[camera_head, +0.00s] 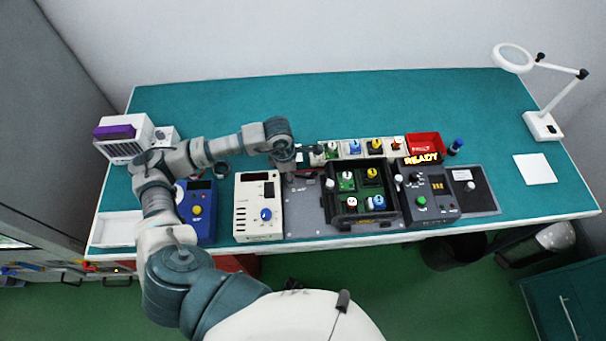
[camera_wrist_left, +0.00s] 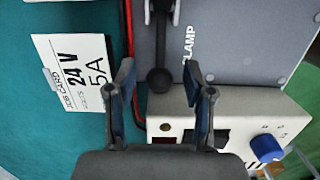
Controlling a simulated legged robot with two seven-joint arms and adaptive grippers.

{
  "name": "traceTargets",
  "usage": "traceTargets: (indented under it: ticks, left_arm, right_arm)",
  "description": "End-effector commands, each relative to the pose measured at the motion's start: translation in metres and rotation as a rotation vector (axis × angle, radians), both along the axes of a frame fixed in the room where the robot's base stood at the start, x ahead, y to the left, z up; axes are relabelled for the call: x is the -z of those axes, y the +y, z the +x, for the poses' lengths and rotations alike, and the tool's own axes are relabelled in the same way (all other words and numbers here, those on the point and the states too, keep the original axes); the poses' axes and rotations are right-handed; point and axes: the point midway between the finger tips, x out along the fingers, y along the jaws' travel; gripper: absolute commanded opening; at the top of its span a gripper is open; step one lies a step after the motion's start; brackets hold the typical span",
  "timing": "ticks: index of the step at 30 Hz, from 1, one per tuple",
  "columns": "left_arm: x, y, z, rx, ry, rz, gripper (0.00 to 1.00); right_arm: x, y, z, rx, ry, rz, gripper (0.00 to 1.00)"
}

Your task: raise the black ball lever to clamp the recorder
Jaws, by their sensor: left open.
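In the left wrist view the black ball lever (camera_wrist_left: 158,80) lies over the grey plate marked CLAMP (camera_wrist_left: 215,50). Its ball sits between the fingertips of my left gripper (camera_wrist_left: 159,75), with a gap on both sides. The fingers are open and hold nothing. In the head view my left gripper (camera_head: 308,156) is over the back left of the grey plate (camera_head: 302,205), and the lever is hidden or too small to make out. A black fixture (camera_head: 345,222) with several small units stands right of it. I cannot tell which thing is the recorder. My right gripper is not in view.
A white supply box (camera_head: 258,222) with a blue knob stands left of the plate. A white job card (camera_wrist_left: 70,85) reads 24 V 5A. A black control box (camera_head: 432,208) shows READY. A red tray (camera_head: 424,142) stands behind.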

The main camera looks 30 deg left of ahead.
Motion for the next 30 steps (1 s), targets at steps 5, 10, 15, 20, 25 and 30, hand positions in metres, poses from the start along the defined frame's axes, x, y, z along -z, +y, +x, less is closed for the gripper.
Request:
traceTargets:
  ticks: [5,10,15,20,25,30]
  left_arm:
    - [0.001,0.002,0.000,-0.002,0.001,-0.001,0.22]
    - [0.001,0.002,0.000,-0.002,0.002,-0.001,0.00]
    - [-0.002,0.002,0.000,-0.002,0.002,0.000,0.00]
    - [-0.008,0.000,0.002,-0.002,-0.001,0.000,0.00]
    - [-0.012,-0.002,0.003,-0.003,-0.003,0.000,0.00]
    - [-0.019,-0.005,0.006,-0.004,-0.007,-0.002,0.00]
  right_arm:
    - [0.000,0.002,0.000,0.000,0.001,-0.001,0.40]
    - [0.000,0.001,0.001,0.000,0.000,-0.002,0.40]
    - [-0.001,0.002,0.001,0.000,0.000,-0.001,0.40]
    - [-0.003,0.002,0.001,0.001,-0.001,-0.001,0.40]
    - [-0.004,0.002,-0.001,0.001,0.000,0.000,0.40]
    - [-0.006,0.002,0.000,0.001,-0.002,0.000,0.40]
